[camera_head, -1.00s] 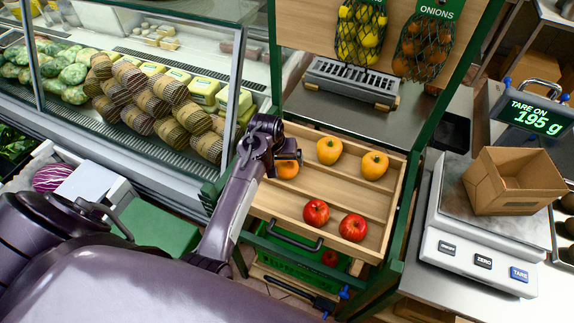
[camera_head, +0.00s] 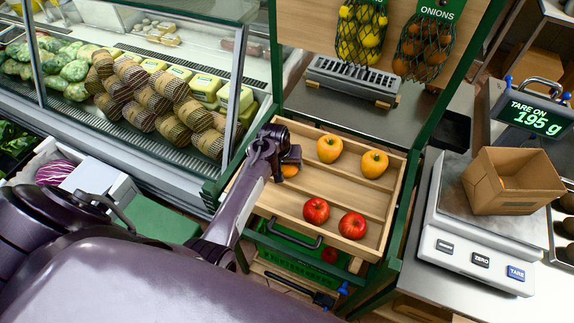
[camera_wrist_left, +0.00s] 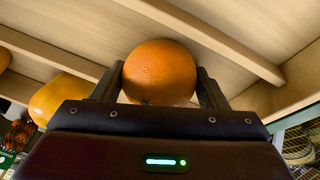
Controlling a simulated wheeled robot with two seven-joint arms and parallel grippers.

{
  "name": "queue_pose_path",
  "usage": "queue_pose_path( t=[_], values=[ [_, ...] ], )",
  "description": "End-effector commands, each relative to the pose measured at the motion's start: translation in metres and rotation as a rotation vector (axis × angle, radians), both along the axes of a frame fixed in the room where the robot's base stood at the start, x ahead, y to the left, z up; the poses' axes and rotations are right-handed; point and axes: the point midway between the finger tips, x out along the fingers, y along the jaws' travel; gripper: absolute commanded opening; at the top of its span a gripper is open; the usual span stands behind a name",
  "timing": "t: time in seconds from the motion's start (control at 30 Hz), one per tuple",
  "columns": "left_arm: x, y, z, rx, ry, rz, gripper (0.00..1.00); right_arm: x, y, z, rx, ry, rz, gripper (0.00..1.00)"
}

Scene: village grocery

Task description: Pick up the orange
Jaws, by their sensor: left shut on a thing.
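The orange (camera_wrist_left: 160,72) sits between the two fingers of my left gripper (camera_wrist_left: 158,85) in the left wrist view, with a finger against each side. In the head view the orange (camera_head: 290,170) is mostly hidden by my left gripper (camera_head: 286,158), at the left of the wooden drawer tray (camera_head: 338,199). The left gripper is shut on it. I cannot tell whether the orange still touches the tray. My right gripper is not in view.
Two yellow-orange fruits (camera_head: 329,149) and two red apples (camera_head: 316,211) lie in the tray. A scale (camera_head: 470,245) reading 195 g bears an open cardboard box (camera_head: 514,181) at the right. A glass display case (camera_head: 140,25) stands at the left.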

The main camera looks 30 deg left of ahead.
Motion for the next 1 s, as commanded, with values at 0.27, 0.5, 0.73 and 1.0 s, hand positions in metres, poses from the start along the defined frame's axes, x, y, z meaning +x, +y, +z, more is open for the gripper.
queue_pose_path(
  t=[0.27,0.5,0.73,1.0],
  values=[
    [0.0,0.0,0.001,0.0,-0.001,0.0,0.39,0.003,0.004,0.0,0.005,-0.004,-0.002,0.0],
    [0.0,0.0,0.012,-0.001,-0.001,0.0,0.39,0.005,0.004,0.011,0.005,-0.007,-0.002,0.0],
    [0.001,0.0,0.042,-0.001,-0.001,0.0,0.39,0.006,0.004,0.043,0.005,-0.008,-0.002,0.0],
    [0.001,0.0,0.101,0.0,-0.003,0.0,0.39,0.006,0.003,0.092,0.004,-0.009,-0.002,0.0]
  ],
)
